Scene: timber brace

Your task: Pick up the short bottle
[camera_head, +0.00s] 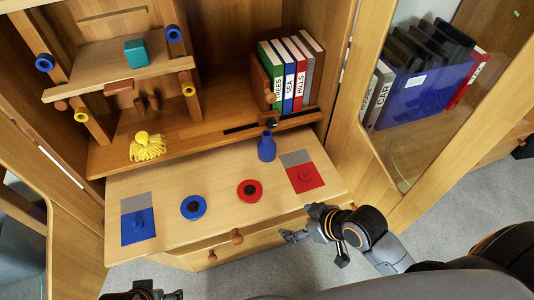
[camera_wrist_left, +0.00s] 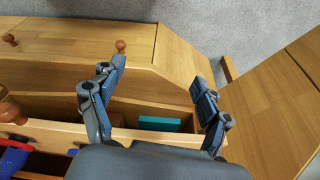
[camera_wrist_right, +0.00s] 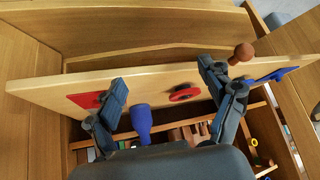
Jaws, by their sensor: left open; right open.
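The short blue bottle (camera_head: 266,147) stands upright at the back of the pull-out board, near the shelf's front edge. It also shows in the right wrist view (camera_wrist_right: 141,122), close to the left finger in that picture. My right gripper (camera_head: 315,248) is open and empty, in front of the board's right front edge and apart from the bottle. It also shows in the right wrist view (camera_wrist_right: 162,74). My left gripper (camera_head: 152,293) is only partly in view at the bottom edge. The left wrist view shows it open and empty (camera_wrist_left: 158,75).
The board (camera_head: 240,222) carries a blue disc (camera_head: 193,207), a red disc (camera_head: 249,190), a blue-grey panel (camera_head: 137,230) and a red-grey panel (camera_head: 307,180). Books (camera_head: 290,75), a yellow mop-like thing (camera_head: 147,147) and a teal cube (camera_head: 136,52) are on the shelves behind.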

